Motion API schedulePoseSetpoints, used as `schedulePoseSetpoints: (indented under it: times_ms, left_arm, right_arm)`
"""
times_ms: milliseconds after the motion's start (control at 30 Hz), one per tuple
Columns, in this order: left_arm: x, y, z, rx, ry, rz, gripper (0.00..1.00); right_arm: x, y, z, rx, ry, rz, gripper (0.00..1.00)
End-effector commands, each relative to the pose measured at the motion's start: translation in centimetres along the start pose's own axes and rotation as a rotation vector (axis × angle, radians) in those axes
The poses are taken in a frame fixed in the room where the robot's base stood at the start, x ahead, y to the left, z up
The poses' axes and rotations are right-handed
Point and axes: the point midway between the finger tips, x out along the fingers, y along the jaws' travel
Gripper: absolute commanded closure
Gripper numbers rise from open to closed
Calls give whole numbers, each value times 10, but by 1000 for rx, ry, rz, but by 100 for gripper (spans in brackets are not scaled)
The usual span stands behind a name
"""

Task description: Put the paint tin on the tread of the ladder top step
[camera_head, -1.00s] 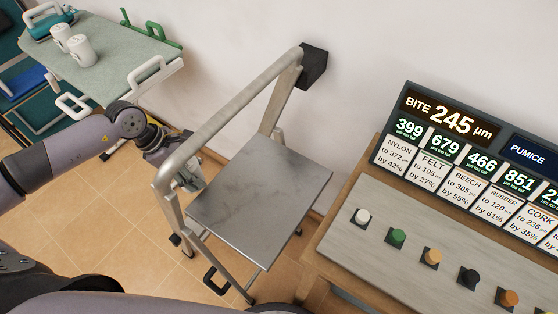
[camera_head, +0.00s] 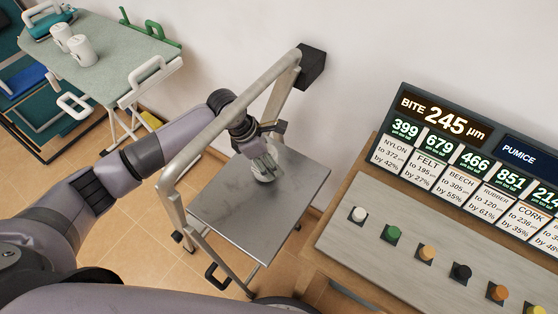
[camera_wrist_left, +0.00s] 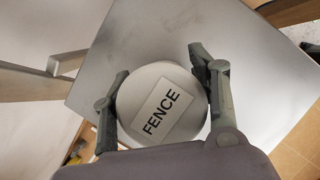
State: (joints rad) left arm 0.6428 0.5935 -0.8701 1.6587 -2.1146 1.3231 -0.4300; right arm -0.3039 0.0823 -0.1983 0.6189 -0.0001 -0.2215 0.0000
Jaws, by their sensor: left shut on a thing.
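The paint tin (camera_head: 263,175) is a small pale cylinder, mostly hidden by my fingers in the head view. In the left wrist view the tin (camera_wrist_left: 140,85) shows its round lid with a white label reading "FENCE". My left gripper (camera_head: 265,160) is shut on it, one finger on each side; it also shows in the left wrist view (camera_wrist_left: 162,90). The tin is over the far part of the grey metal tread (camera_head: 235,218) of the ladder top step, inside its edges. I cannot tell whether it touches the tread. My right gripper is not in view.
The ladder's handrail (camera_head: 225,118) arches above the tread on the left, close to my left arm. A bench (camera_head: 400,220) with several knobs and a display board (camera_head: 470,140) is at right.

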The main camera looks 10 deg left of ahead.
Motion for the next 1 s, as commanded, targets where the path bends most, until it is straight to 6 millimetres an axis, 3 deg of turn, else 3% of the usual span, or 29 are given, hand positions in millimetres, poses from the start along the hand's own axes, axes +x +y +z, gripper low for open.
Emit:
schedulePoseSetpoints:
  times_ms: [133, 233, 600, 633, 900, 1000]
  left_arm:
    - [9, -2, 27, 4, -6, 0, 90]
    - [23, -1, 17, 0, -1, -1, 90]
    - [25, -1, 16, 2, -2, 0, 90]
    - [25, -1, 15, 1, 0, -1, 45]
    - [24, -1, 15, 1, -1, -1, 27]
    - [24, -1, 15, 1, -1, -1, 26]
  right_arm:
    - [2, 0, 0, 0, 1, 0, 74]
    - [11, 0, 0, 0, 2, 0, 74]
    - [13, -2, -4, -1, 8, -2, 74]
    - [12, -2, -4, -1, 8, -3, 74]
    - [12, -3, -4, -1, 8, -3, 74]
    - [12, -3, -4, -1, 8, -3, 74]
